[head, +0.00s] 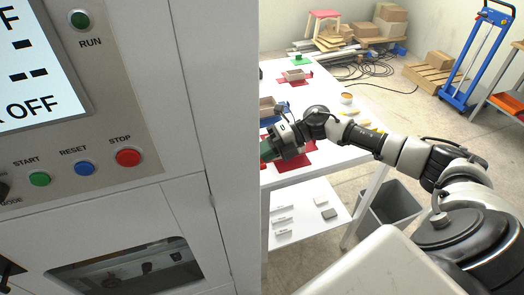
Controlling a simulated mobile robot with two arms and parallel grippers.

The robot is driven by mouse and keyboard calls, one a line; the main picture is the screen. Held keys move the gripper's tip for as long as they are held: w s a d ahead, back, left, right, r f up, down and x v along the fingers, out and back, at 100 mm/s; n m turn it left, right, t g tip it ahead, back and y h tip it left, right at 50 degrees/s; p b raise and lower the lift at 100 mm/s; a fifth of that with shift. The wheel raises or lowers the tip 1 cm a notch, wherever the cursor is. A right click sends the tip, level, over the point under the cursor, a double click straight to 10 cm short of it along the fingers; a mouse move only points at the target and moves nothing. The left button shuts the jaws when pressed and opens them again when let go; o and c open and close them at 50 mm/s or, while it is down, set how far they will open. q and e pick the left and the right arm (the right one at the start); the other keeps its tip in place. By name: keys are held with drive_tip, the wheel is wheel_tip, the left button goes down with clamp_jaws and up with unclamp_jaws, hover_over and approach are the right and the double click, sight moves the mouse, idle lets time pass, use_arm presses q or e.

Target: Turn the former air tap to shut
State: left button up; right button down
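The air tap cannot be made out in the head view. The white machine (225,110) fills the left half, with its control panel (110,120) facing me. My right arm comes in from the right and reaches to the machine's right edge. Its gripper (268,149) is at that edge, in front of the white table; a green part shows at its tip. The machine's edge cuts off the fingertips, so their opening and any contact are hidden. My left gripper is not clearly seen. A small dark shape (8,268) at the lower left edge is too cropped to name.
The panel has a green RUN lamp (80,20), a green START (39,179), blue RESET (85,168) and red STOP button (129,157). The white table (355,100) holds small trays. A grey bin (390,205), a blue trolley (478,55) and cartons (430,72) stand beyond.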

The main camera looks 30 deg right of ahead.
drive_tip(key=shift+f, duration=0.2)
idle(0.5)
drive_tip(key=c, duration=1.2)
unclamp_jaws()
drive_tip(key=shift+d, duration=0.1)
drive_tip(key=b+v, duration=0.4)
drive_tip(key=v, duration=0.6)
drive_tip(key=shift+d+b, duration=0.35)
drive_tip(key=shift+r, duration=0.1)
